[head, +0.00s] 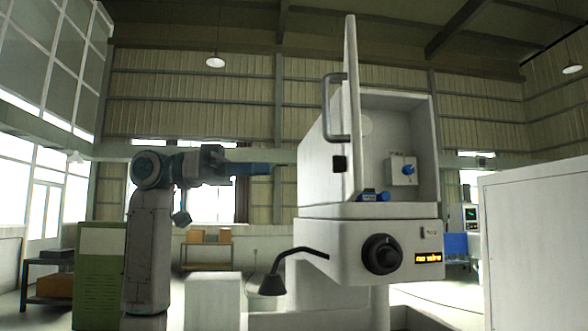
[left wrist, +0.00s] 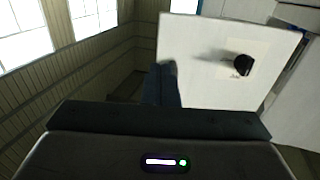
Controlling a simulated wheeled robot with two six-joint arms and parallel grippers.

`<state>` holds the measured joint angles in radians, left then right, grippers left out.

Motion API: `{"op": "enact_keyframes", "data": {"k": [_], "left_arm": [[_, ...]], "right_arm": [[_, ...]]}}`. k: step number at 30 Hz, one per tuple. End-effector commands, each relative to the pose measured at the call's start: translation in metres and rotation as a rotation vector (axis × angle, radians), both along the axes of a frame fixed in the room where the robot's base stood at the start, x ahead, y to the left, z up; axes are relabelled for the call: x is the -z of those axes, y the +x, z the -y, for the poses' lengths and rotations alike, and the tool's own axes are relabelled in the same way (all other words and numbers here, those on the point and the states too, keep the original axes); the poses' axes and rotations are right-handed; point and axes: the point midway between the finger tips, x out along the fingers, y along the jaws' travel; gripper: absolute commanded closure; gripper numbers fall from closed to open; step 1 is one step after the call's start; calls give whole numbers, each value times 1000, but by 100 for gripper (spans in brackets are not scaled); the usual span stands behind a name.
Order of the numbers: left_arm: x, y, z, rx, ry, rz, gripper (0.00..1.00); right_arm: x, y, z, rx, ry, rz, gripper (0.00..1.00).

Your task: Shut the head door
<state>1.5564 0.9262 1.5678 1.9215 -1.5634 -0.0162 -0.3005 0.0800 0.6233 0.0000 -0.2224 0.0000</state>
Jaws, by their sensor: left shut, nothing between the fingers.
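The head door (head: 352,110) stands open on the white machine head and shows nearly edge-on in the head view. It has a dark grey bar handle (head: 329,108) on its left face and a black block below that. The head's inside is exposed to the right of the door. My left gripper (head: 290,169) is shut and empty, left of the head and below handle height. In the left wrist view its closed fingers (left wrist: 162,85) lie in front of a white panel (left wrist: 215,45) with a black piece on it. I cannot tell whether they touch it. My right gripper is not in view.
Inside the head are a grey box with a blue knob (head: 408,169) and a small blue part (head: 371,196). Below are a black dial (head: 381,254) and a dark bent-arm lamp (head: 273,283). A white cabinet (head: 535,250) stands at the right, a green one (head: 100,278) at the left.

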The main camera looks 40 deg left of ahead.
Motion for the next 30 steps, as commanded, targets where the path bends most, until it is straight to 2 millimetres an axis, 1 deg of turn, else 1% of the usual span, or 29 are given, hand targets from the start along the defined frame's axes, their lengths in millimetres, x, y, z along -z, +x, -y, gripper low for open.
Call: {"op": "enact_keyframes", "data": {"k": [12,18,24,30], "left_arm": [[-4,47,72,4,1,-2,100],[-3,64,98,2,1,-3,100],[-1,71,109,-1,0,-2,100],[1,72,110,-1,0,-2,100]], "right_arm": [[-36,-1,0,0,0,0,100],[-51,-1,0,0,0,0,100],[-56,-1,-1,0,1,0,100],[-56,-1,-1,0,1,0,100]]}}
